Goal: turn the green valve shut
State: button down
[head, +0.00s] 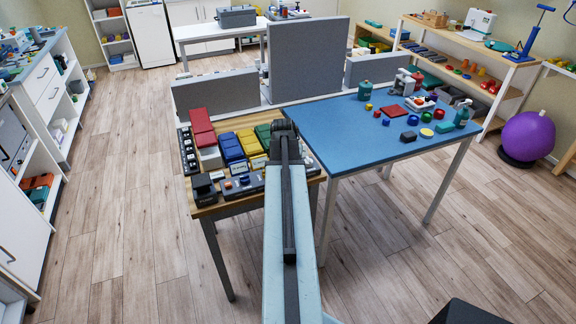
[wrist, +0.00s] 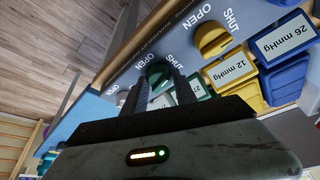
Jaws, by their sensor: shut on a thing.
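The green valve (wrist: 158,72) is a round knob on a grey panel in the wrist view, with OPEN and SHUT marks beside it. My gripper (wrist: 156,88) has its two dark fingers on either side of the knob and is shut on it. The lower part of the knob is hidden by the fingers, and I cannot tell which mark it points to. In the head view my own arm hides the valve and the fingertips.
A yellow valve (wrist: 213,39) with its own OPEN and SHUT marks sits beside the green one. A blue table (head: 352,140) with small objects adjoins on the right.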

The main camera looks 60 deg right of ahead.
jog(key=shift+w+a+m+g, duration=0.1)
jog(key=shift+m+g, duration=0.4)
jog(key=shift+m, duration=0.8)
jog(key=c, duration=1)
grip_release()
jog(key=p+v, duration=0.7)
jog(key=v, duration=0.1)
jog(key=shift+a, duration=0.2)
jog(key=shift+w+f, duration=0.1)
jog(key=shift+f, duration=0.05)
